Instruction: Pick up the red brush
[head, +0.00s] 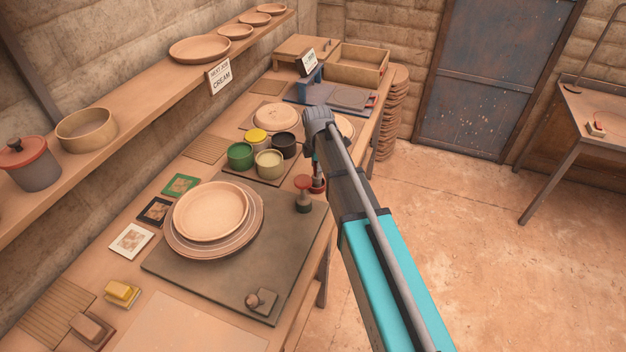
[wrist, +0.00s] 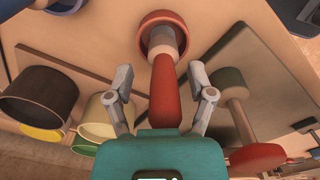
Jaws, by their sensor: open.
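The red brush (wrist: 165,88) is in the middle of the wrist view. It has a red handle and a pale collar, and its far end meets a round red cup-like base (wrist: 148,28). My gripper (wrist: 160,74) is open, with one finger on each side of the handle and a visible gap on both sides. In the head view a small part of the red brush (head: 318,185) shows at the bench's right edge, beside my arm. My arm hides most of my gripper there.
A red-topped stand (head: 303,184) is close to the left of the brush. Green (head: 240,156), yellow, cream and dark pots cluster nearby. A dark board (head: 185,265) bears stacked plates (head: 210,212). The floor (head: 480,240) right of the bench is clear.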

